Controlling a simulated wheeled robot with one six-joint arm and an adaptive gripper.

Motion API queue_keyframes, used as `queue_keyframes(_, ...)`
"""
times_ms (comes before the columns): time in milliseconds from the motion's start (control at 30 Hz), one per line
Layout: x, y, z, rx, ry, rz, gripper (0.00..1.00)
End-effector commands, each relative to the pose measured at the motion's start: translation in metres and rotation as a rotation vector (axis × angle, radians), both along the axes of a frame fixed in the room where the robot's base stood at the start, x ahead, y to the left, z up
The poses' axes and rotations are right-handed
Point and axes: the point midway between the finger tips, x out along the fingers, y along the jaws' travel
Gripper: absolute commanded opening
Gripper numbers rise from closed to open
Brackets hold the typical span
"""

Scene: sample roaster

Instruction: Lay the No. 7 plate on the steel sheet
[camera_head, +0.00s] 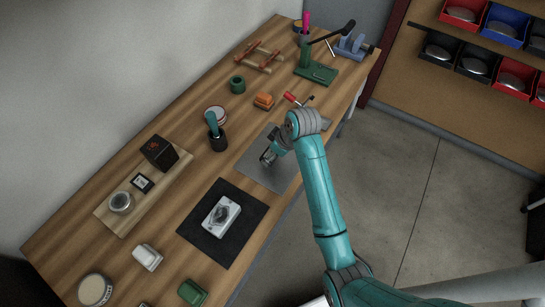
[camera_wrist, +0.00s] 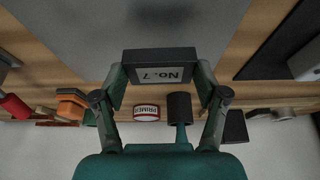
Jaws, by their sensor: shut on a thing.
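The No. 7 plate (camera_wrist: 160,54) is a small dark plate with a pale label, and its lettering reads upside down in the wrist view. My gripper (camera_wrist: 161,82) is shut on it, one finger at each end. In the head view, my gripper (camera_head: 268,157) is over the steel sheet (camera_head: 250,172), a flat grey rectangle on the wooden bench. The sheet also shows beyond the plate in the wrist view (camera_wrist: 130,25). I cannot tell whether the plate touches the sheet. My arm hides part of the sheet's right side.
A black mat (camera_head: 195,222) with a white scale-like device (camera_head: 221,216) lies in front of the sheet. A dark pot with a teal handle (camera_head: 217,140) stands left of it. An orange block (camera_head: 263,101) and a red-handled tool (camera_head: 292,98) lie behind.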

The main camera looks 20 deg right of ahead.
Motion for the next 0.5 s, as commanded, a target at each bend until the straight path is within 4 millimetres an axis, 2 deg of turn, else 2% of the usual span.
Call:
queue_keyframes(200, 0.0, 0.0, -0.028, 0.0, 0.002, 0.0, 0.3)
queue_keyframes(500, 0.0, 0.0, -0.031, 0.0, 0.0, 0.001, 0.3)
